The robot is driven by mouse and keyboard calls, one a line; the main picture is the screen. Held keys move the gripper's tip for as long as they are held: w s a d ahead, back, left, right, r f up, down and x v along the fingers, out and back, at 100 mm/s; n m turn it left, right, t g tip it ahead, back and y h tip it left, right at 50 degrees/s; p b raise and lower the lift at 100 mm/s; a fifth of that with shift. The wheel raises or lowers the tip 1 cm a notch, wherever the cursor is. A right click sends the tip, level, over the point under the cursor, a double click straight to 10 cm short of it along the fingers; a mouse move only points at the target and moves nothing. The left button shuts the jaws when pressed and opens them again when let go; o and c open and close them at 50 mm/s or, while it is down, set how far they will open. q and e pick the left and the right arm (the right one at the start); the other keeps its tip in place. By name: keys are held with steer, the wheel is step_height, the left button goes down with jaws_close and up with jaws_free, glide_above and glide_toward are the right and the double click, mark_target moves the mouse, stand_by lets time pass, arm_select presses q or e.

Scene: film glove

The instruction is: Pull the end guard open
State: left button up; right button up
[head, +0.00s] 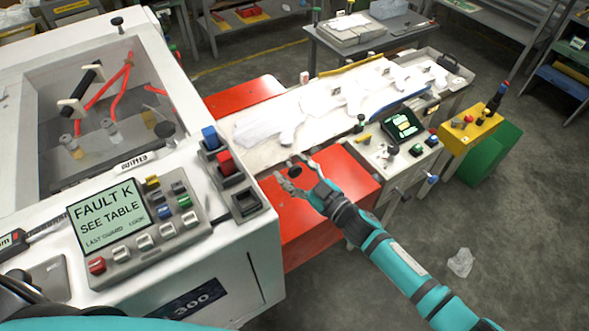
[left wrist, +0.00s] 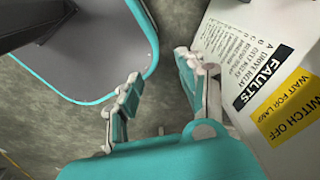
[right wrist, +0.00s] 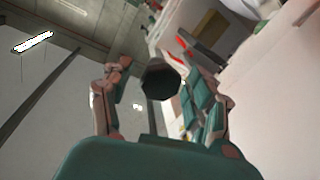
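My right gripper (head: 297,180) is beside the end face of the white machine, above a red panel (head: 308,225). In the right wrist view its fingers (right wrist: 160,100) are apart, with a dark faceted knob (right wrist: 160,79) showing between them. I cannot tell whether they touch it. The small dark knob (head: 296,170) also shows by the fingertips in the head view. Which panel is the end guard is not clear. My left gripper (left wrist: 160,80) is open and empty beside a fault sheet (left wrist: 262,65); its fingers are not visible in the head view.
The machine's display (head: 108,217) reads FAULT K, SEE TABLE. Blue and red switches (head: 226,162) stand on its corner. A long bed (head: 270,125) with white film gloves extends right, with a control box (head: 403,130) beside it. The floor at lower right is mostly clear.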

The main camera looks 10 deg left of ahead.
steer(key=shift+d, duration=0.1)
steer(key=shift+s+d+f, duration=0.1)
steer(key=shift+s+d, duration=0.1)
steer(key=shift+d, duration=0.1)
steer(key=v, duration=1.1)
